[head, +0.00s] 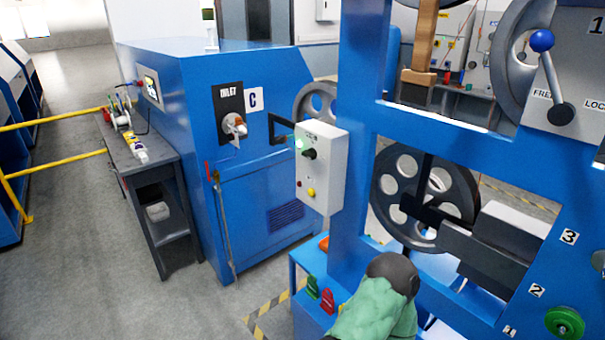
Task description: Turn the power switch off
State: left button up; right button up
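A pale control box (322,168) is mounted on the blue machine frame, near the middle of the head view. A black rotary switch (309,154) sits on its face, and a green indicator light (301,143) glows beside it. The small lettering on the box is too small to read, and I cannot tell the switch's exact position. A red button and a yellow button (311,192) sit lower on the box. Neither of my grippers shows in the view, and nothing touches the box.
A green shape with a dark rounded end (375,305) rises at the bottom centre; I cannot tell what it is. The blue frame (362,120) and a spoked wheel (425,190) stand right of the box. A grey side table (150,165) stands left. Floor at lower left is clear.

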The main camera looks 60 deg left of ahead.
aim_at(311, 154)
jog(key=k+u, duration=0.1)
jog(key=u, duration=1.3)
jog(key=i+l+u, duration=0.1)
jog(key=u, duration=0.4)
